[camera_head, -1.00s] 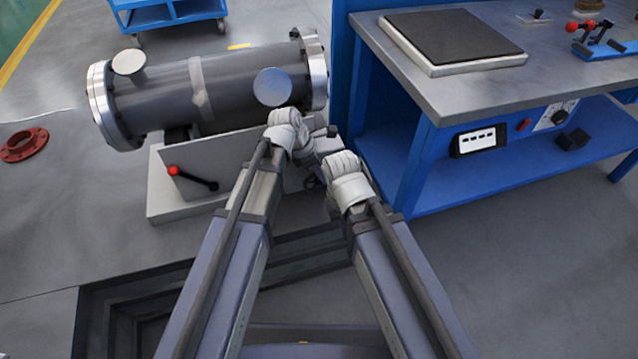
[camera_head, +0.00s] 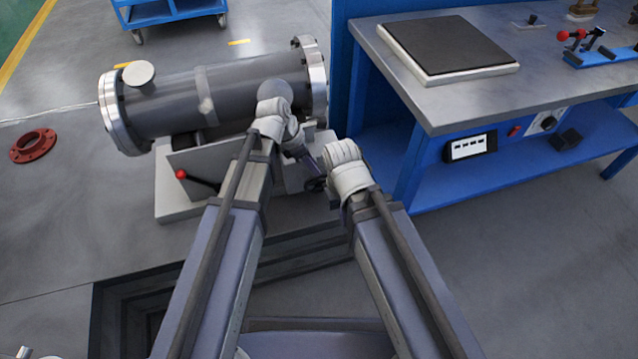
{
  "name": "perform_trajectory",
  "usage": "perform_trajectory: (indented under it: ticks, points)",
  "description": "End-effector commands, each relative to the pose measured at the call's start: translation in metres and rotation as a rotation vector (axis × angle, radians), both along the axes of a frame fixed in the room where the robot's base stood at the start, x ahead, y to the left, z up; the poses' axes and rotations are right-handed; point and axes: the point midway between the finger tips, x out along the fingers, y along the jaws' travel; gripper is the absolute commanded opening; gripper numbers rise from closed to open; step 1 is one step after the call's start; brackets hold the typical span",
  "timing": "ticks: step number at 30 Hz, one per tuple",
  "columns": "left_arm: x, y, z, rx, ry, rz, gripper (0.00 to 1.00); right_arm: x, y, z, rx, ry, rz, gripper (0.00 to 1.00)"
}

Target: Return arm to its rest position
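The flanged shell (camera_head: 235,95), a grey cylinder with bright end flanges, lies on a pale stand (camera_head: 180,205) at upper left. My two arms reach forward from the bottom edge, their pale joints close together near the middle. My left gripper (camera_head: 306,160) is a small dark shape just beyond the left arm's joint, in front of the stand's right end. Its fingers are too small and too covered to show whether they are open, and I see nothing held. My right gripper is hidden behind its own arm.
A blue workbench (camera_head: 430,160) with a grey top stands at right, bearing a dark square plate (camera_head: 447,45) and a red-knobbed clamp (camera_head: 590,50). A red flange ring (camera_head: 33,146) lies on the floor at left. A blue cart (camera_head: 172,12) stands behind. Floor at lower right is clear.

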Motion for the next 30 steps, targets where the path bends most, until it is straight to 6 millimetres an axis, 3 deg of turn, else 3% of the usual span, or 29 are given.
perform_trajectory:
  ticks: [12,17,23,30]
  points:
    - [0.000,0.000,-0.001,0.002,-0.002,-0.005,0.30,0.000,0.000,-0.001,0.000,0.000,0.000,0.00]
    - [-0.007,0.011,-0.003,0.040,-0.042,-0.112,0.30,0.000,0.000,-0.001,0.000,0.000,0.000,0.00]
    - [-0.028,0.043,-0.008,0.164,-0.159,-0.487,0.30,0.000,0.000,-0.001,0.000,0.000,0.000,0.00]
    - [-0.059,0.089,-0.014,0.323,-0.269,-1.056,0.30,0.000,0.000,-0.001,0.000,0.000,0.000,0.00]
